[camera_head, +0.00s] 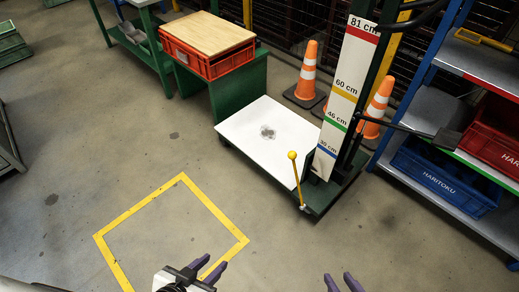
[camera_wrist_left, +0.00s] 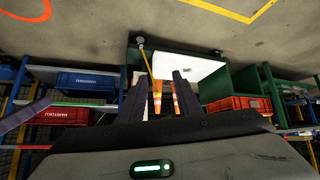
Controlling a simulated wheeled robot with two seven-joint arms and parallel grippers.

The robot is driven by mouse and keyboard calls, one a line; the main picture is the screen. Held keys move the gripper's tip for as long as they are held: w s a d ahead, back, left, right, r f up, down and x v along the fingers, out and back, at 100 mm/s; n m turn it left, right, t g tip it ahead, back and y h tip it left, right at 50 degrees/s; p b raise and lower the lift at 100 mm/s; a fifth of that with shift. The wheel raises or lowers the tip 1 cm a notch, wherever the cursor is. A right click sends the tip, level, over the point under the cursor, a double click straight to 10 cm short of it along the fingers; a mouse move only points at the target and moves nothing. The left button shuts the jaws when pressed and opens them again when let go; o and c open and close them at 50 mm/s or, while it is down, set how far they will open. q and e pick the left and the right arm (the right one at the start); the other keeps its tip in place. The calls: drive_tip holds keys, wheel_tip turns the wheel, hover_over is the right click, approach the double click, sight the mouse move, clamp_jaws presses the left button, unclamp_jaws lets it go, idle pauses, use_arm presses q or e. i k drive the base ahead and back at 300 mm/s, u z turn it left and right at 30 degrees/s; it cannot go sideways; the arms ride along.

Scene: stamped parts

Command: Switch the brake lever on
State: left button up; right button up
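The brake lever (camera_head: 297,180) is a thin yellow rod with a yellow ball on top, rising from the near corner of a dark green lift trolley (camera_head: 330,193). It leans slightly left in the head view. The lever also shows in the left wrist view (camera_wrist_left: 146,60), which looks at the scene upside down. My left gripper (camera_head: 208,268) is open and empty at the bottom of the head view, apart from the lever and to its lower left. Its fingers frame the left wrist view (camera_wrist_left: 158,76). My right gripper (camera_head: 341,282) is open and empty at the bottom edge, below the lever.
The trolley has a white platform (camera_head: 262,137) and a post with a height scale (camera_head: 345,88). Orange cones (camera_head: 307,72) stand behind. A blue shelf with crates (camera_head: 440,180) is at the right. A yellow floor square (camera_head: 122,216) is at the left. The near floor is clear.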

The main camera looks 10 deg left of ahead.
sight(292, 155)
drive_tip(key=z, duration=0.55)
drive_tip(key=k, duration=1.3)
drive_tip(key=u, duration=0.25)
drive_tip(key=i, duration=1.8)
drive_tip(key=z, duration=0.75)
